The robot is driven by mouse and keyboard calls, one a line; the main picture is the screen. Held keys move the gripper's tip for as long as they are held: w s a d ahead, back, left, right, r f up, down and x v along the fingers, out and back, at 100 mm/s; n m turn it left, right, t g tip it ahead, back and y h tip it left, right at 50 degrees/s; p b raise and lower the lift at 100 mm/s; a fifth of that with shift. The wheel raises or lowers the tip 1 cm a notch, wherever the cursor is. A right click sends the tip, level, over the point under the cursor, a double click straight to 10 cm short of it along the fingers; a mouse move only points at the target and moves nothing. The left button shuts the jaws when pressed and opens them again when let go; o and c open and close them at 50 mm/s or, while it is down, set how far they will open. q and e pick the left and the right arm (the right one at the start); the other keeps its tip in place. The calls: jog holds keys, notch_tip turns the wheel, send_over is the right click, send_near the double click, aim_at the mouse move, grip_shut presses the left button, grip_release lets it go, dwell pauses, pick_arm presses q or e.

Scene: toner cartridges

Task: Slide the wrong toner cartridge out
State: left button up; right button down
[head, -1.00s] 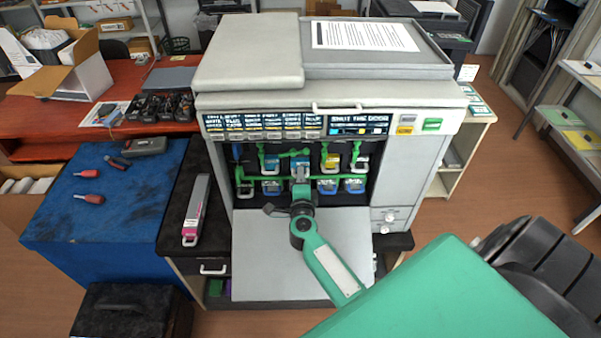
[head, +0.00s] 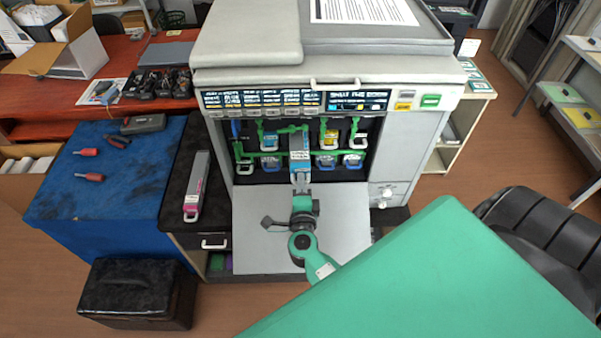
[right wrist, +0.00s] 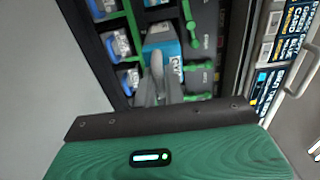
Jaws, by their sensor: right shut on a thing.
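The printer (head: 415,160) stands with its front door folded down and rows of cartridges showing in its bay. My right gripper (head: 300,183) is shut on the front end of a blue cyan cartridge (head: 300,150) that sticks partly out of the middle of the bay. In the right wrist view, the gripper's fingers (right wrist: 160,90) close on the front of this cartridge (right wrist: 171,57), whose label partly shows. Its rear is hidden inside the slot. My left gripper is out of view.
Other cartridges (head: 325,160) sit on both sides, with green levers (head: 353,130) close by. The flat open door (head: 255,235) lies below. A magenta-marked cartridge (head: 195,190) lies on the black side surface at left. A blue bench (head: 120,190) stands further left.

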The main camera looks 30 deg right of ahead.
jog(key=v, duration=0.7)
jog(key=c, duration=1)
grip_release()
jog(key=shift+f, duration=0.1)
jog(key=shift+s, duration=0.15)
jog(key=v, duration=0.6)
jog(key=shift+s+a, duration=0.25)
jog(key=shift+s, duration=0.1)
dwell(0.4)
